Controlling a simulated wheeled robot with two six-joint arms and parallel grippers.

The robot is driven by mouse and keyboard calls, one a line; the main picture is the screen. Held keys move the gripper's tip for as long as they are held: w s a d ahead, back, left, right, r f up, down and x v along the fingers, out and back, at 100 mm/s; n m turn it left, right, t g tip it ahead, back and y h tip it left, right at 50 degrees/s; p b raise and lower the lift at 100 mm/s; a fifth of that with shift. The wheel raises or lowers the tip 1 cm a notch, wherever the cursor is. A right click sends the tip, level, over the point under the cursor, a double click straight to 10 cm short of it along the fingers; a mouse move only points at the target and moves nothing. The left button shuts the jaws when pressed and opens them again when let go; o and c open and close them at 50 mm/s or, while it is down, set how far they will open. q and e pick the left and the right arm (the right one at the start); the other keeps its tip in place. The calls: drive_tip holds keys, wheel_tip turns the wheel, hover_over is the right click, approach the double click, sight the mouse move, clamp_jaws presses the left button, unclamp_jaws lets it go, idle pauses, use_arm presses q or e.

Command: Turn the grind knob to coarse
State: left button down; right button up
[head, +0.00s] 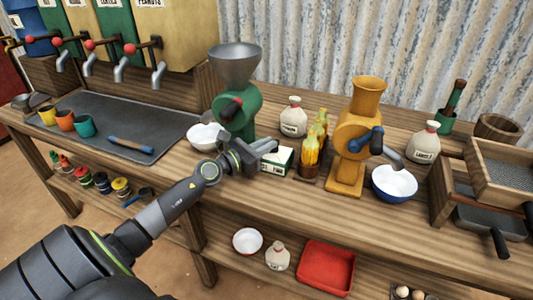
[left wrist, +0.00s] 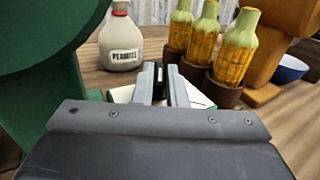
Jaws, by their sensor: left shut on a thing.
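The green grinder (head: 238,108) has a grey hopper and a red-tipped handle, and stands on the counter. A small white and green box (head: 277,160) sits to its right, with markings on its front too small to read. My left gripper (head: 268,147) is over this box. In the left wrist view its fingers (left wrist: 158,82) are shut on a small black part, which appears to be the grind knob (left wrist: 158,80). The fingers hide most of the knob, so its setting cannot be read. The box's white top (left wrist: 122,95) shows behind the fingers. My right gripper is not in view.
A white bowl (head: 205,136) stands left of the grinder. A yellow grinder (head: 357,135) and blue bowl (head: 394,184) are farther right.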

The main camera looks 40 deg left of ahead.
use_arm(q)
drive_tip(key=shift+a, duration=0.1)
drive_tip(key=c, duration=1.5)
unclamp_jaws()
drive_tip(key=shift+o, duration=0.2)
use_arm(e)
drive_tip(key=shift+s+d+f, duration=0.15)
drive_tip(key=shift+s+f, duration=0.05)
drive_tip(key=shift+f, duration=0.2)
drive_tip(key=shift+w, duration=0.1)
